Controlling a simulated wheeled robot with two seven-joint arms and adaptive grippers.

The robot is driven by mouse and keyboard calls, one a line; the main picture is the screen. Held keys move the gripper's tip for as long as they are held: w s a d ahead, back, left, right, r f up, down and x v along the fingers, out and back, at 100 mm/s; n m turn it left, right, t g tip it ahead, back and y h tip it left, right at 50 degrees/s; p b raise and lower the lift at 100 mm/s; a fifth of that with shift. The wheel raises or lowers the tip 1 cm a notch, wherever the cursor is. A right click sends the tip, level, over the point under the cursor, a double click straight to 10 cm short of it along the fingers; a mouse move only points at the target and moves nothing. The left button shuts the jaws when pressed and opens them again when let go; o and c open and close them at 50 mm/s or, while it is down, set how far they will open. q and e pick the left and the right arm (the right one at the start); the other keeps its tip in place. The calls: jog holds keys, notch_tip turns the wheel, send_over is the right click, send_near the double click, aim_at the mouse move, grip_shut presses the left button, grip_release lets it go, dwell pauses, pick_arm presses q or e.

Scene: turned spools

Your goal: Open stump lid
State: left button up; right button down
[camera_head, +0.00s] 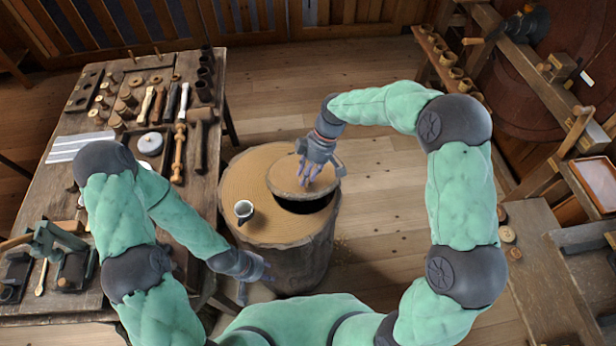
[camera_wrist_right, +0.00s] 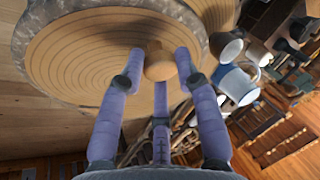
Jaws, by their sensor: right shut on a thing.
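The wooden stump (camera_head: 255,212) stands upright on the floor in front of me. Its round lid (camera_head: 284,178) is partly off the opening; a dark crescent of the hollow (camera_head: 306,205) shows along the lid's near edge. In the right wrist view the lid (camera_wrist_right: 75,60) shows ring grooves and a small round knob (camera_wrist_right: 158,64). My right gripper (camera_head: 308,178) is shut on this knob, its fingers around it. My left gripper (camera_head: 256,280) is low beside the stump's near left side, fingers apart and empty.
A metal cup (camera_head: 244,210) stands on the stump top, left of the lid. A workbench (camera_head: 112,160) with several tools and spools is close on the left. Another bench (camera_head: 540,262) stands at the right. The floor (camera_head: 385,200) right of the stump is clear.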

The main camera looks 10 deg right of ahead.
jog(key=w+r+g+p, duration=0.1)
jog(key=w+r+p, duration=0.1)
jog(key=r, duration=0.1)
jog(key=shift+w+a+g+p, duration=0.1)
jog(key=shift+w+g+p, duration=0.15)
jog(key=shift+g+p, duration=0.15)
jog(key=shift+w+r+m+g+p, duration=0.3)
jog(key=shift+w+r+g+p, duration=0.15)
jog(key=shift+w, duration=0.2)
